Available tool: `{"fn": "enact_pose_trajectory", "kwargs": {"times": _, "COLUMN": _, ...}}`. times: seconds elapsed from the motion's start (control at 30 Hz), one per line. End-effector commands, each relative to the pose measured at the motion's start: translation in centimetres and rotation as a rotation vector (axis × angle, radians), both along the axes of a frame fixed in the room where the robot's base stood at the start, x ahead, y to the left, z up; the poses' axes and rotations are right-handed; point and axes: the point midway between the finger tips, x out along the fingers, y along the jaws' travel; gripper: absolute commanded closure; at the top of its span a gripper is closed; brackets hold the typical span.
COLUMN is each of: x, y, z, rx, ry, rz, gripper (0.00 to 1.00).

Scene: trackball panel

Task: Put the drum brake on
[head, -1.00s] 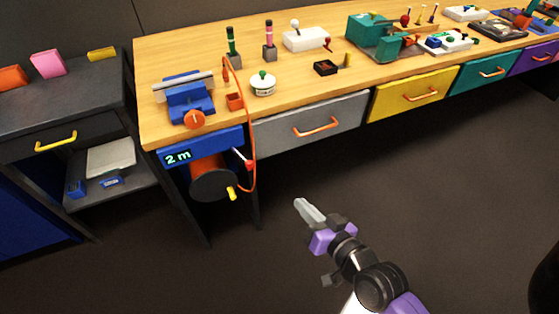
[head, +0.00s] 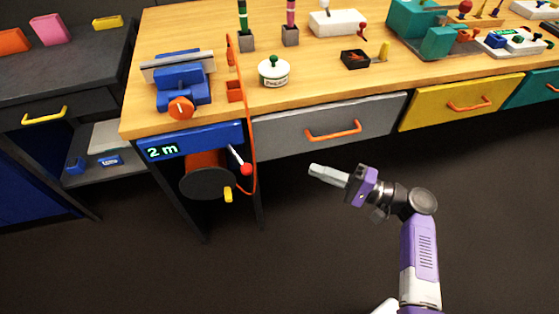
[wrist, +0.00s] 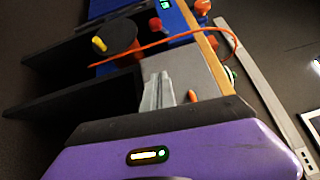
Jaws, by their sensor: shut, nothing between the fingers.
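The drum (head: 207,183) hangs under the left end of the bench, with a dark round face, an orange body and a yellow crank knob (head: 228,195). A short pale lever with a red knob (head: 246,169) slants down to the right beside it. A blue panel (head: 190,143) above reads "2 m". My gripper (head: 316,171) is shut and empty, in the air right of the red knob and below the grey drawer, pointing left. The wrist view shows the closed fingers (wrist: 158,92), the drum's yellow knob (wrist: 99,44) and the red knob (wrist: 155,23) beyond them.
An orange cable (head: 253,140) runs from the bench top down to the drum, close to the red knob. The grey drawer (head: 285,133) has a protruding orange handle (head: 333,131). A dark bench leg stands below the drum's right side. The floor in front is clear.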

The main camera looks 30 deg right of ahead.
Motion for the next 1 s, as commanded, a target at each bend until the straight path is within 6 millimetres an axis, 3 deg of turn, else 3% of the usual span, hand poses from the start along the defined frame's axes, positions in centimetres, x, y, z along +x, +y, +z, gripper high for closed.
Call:
{"fn": "enact_pose_trajectory", "kwargs": {"times": 0.2, "x": -1.0, "y": 1.4, "z": 0.7, "rx": 0.017, "ry": -0.021, "rz": 0.068, "gripper": 1.00}}
{"fn": "enact_pose_trajectory", "kwargs": {"times": 0.57, "x": -0.8, "y": 1.6, "z": 0.6, "rx": 0.015, "ry": -0.020, "rz": 0.070, "gripper": 1.00}}
{"fn": "enact_pose_trajectory", "kwargs": {"times": 0.77, "x": 1.0, "y": 3.1, "z": 0.7, "rx": 0.015, "ry": -0.020, "rz": 0.073, "gripper": 1.00}}
{"fn": "enact_pose_trajectory", "kwargs": {"times": 1.0, "x": 4.7, "y": 5.9, "z": 1.1, "rx": 0.014, "ry": -0.021, "rz": 0.072, "gripper": 1.00}}
